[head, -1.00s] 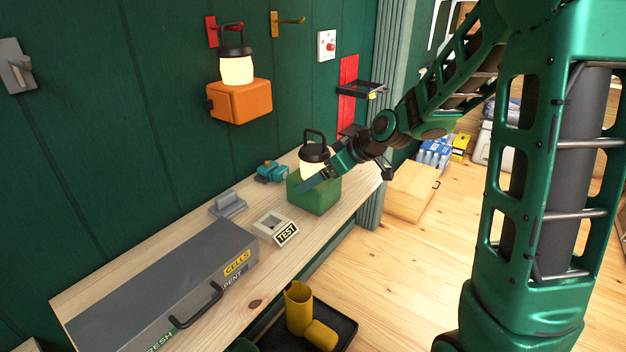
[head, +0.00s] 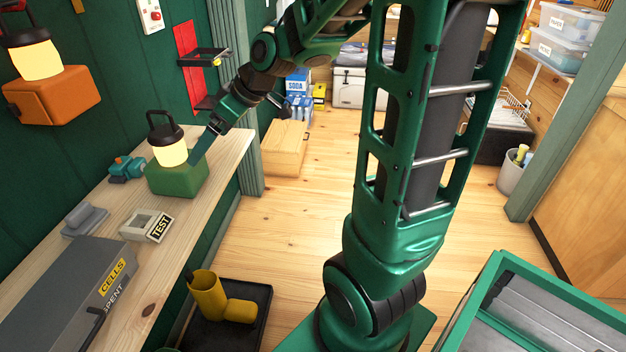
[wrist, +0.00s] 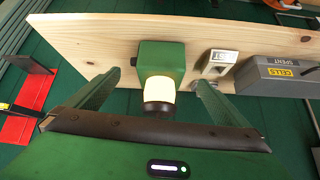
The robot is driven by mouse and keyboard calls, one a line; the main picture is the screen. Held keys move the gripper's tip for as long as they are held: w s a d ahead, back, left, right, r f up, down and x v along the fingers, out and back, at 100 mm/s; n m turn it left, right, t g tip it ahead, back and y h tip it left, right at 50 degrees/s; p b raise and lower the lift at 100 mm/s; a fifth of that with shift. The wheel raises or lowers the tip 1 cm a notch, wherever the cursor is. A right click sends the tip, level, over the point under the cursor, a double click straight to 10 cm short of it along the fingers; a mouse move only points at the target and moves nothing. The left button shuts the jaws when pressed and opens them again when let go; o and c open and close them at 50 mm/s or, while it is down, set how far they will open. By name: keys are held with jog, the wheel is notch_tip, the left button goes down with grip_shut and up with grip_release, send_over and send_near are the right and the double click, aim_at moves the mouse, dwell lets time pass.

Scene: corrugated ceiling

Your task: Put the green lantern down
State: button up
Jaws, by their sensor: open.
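The green lantern (head: 172,155) has a green block base, a glowing cream globe and a black cap with a handle. It stands upright on the wooden bench (head: 225,160) near its far end. My gripper (head: 198,152) is just right of the globe, with one finger seen beside it. In the wrist view, my gripper (wrist: 158,80) is open, one finger on each side of the lantern (wrist: 160,58). Gaps show between the fingers and the lantern, and the base rests on the bench. My gripper's body partly hides the lantern's cap in that view.
An orange-based lantern (head: 52,95) is at the wall. A teal clamp-like tool (head: 127,168), a TEST box (head: 148,225) and a grey CELLS case (head: 75,290) share the bench. A black tray (head: 245,318) with yellow boots (head: 208,295) is below.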

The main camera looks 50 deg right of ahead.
jog(key=s+d+f+m+g+h, duration=0.1)
jog(key=s+d+m+g, duration=0.1)
jog(key=s, duration=0.8)
jog(key=s+d+f+m+g+h, duration=0.1)
jog(key=s+d+m, duration=0.3)
jog(key=s, duration=0.5)
jog(key=s+d+f+m+g+h, duration=0.2)
jog(key=s+m, duration=0.4)
jog(key=s, duration=0.4)
jog(key=shift+s+d+g, duration=0.3)
jog(key=shift+d+g, duration=0.6)
jog(key=shift+f, duration=0.1)
jog(key=shift+w+f, duration=0.25)
jog(key=shift+w, duration=0.45)
